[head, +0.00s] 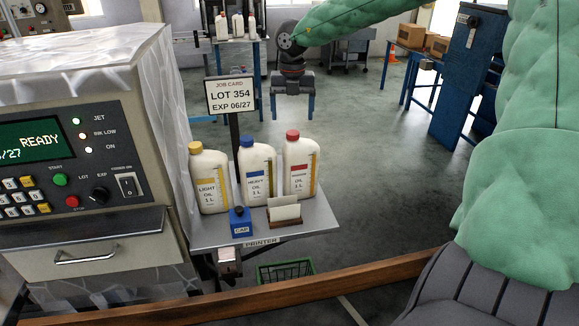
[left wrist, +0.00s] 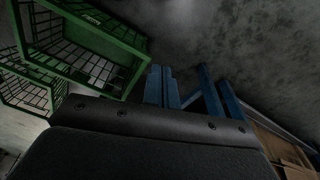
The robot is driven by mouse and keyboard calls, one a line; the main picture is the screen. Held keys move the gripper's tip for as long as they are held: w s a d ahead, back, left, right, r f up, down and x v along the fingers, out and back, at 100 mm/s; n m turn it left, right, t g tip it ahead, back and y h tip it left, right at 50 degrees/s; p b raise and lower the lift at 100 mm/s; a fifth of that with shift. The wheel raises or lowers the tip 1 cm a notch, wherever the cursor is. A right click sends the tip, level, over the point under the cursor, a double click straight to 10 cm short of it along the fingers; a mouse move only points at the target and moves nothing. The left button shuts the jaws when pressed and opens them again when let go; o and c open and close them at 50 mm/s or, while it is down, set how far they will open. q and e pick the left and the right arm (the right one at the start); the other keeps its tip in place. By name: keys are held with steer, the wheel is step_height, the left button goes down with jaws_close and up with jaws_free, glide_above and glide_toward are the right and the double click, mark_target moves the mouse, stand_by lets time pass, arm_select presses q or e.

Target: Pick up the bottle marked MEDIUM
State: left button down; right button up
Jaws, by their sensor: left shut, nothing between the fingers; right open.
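Three white oil bottles stand upright in a row on a small grey shelf (head: 215,236) in the head view. The yellow-capped bottle (head: 210,180) reads LIGHT OIL and the blue-capped bottle (head: 256,172) reads HEAVY OIL. The red-capped bottle (head: 300,166) stands at the right; its small top word looks like MEDIUM but is hard to read. My right gripper (head: 292,112) is open and empty, pointing down, above and behind the red-capped bottle in the picture, not touching it. My left gripper (left wrist: 163,72) is shut and empty in the left wrist view, and outside the head view.
A job card sign (head: 231,96) reading LOT 354, EXP 06/27 rises behind the bottles. A blue CAP block (head: 240,222) and a card holder (head: 285,212) sit at the shelf's front. The printer machine (head: 75,150) is left. Green crates (left wrist: 85,45) lie near my left gripper.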

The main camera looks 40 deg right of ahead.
mark_target(296, 132)
steer(key=shift+f, duration=0.25)
steer(key=shift+s+f+p, duration=0.35)
steer(key=shift+s+p, duration=0.05)
steer(key=shift+s, duration=0.15)
steer(key=shift+w+f, duration=0.2)
steer(key=shift+f, duration=0.15)
step_height(296, 132, down, 4)
steer(key=p, duration=0.3)
steer(key=shift+s+d+f, duration=0.15)
steer(key=shift+f, duration=0.05)
steer(key=shift+f+p, duration=0.3)
steer(key=shift+f, duration=0.1)
arm_select(q)
steer(key=s+a+f, duration=0.2)
steer(key=a+f, duration=0.1)
steer(key=f, duration=0.8)
steer(key=shift+s+t, duration=0.4)
arm_select(e)
steer(key=shift+s, duration=0.1)
